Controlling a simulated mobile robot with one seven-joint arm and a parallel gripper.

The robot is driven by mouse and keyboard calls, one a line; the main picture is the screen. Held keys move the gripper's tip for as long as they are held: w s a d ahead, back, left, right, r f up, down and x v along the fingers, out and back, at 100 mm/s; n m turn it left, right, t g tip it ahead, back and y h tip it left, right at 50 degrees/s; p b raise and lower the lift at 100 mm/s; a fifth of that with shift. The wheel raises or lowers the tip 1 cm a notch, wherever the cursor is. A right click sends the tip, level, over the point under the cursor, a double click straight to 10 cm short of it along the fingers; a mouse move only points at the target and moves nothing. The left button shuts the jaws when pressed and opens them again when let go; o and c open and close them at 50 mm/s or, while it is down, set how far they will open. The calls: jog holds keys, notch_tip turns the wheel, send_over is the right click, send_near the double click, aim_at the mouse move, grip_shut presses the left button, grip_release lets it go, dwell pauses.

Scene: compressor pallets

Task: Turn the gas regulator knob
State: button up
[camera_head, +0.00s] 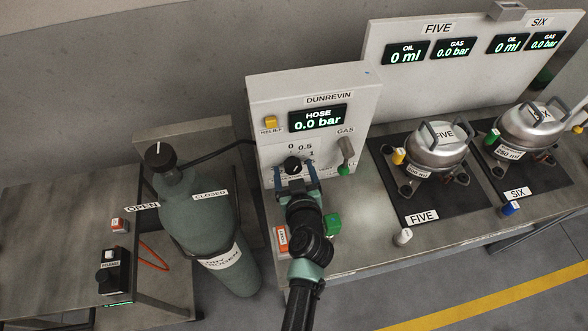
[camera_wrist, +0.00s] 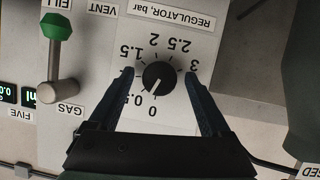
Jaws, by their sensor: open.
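The regulator knob is a black round dial with a white pointer line, on a white scale plate (camera_wrist: 188,103) marked in bar on the grey panel. In the wrist view the knob (camera_wrist: 159,76) lies between the two fingertips of my gripper (camera_wrist: 160,73). The fingers are open, one on each side, with a gap to the knob. Its pointer aims toward the low end of the scale, near 0 to 0.5. In the head view the knob (camera_head: 292,165) shows just beyond my gripper (camera_head: 294,172). The panel display (camera_head: 318,118) reads HOSE 0.0 bar.
A gas lever with a green tip (camera_head: 345,160) is right of the knob. A yellow relief button (camera_head: 270,122) is on the panel's left. Green (camera_head: 332,226) and orange (camera_head: 281,239) blocks stand by my arm. A gas cylinder (camera_head: 205,220) stands left; compressor pots (camera_head: 436,148) stand right.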

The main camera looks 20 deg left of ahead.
grip_shut()
jog(key=shift+d+f+b, duration=0.1)
jog(key=shift+b, duration=0.35)
jog(key=m+g+y+b, duration=0.1)
jog(key=m+b, duration=0.1)
jog(key=shift+w+f+b, duration=0.1)
jog(key=shift+f+b, duration=0.05)
jog(key=shift+b, duration=0.25)
jog(key=shift+d+m+g+y+b, duration=0.1)
jog(key=shift+m+g+y+b, duration=0.4)
jog(key=shift+m+y+b, duration=0.8)
jog(key=shift+m+h+b, duration=0.3)
jog(key=shift+b, duration=0.15)
grip_release()
jog(key=shift+r, duration=0.2)
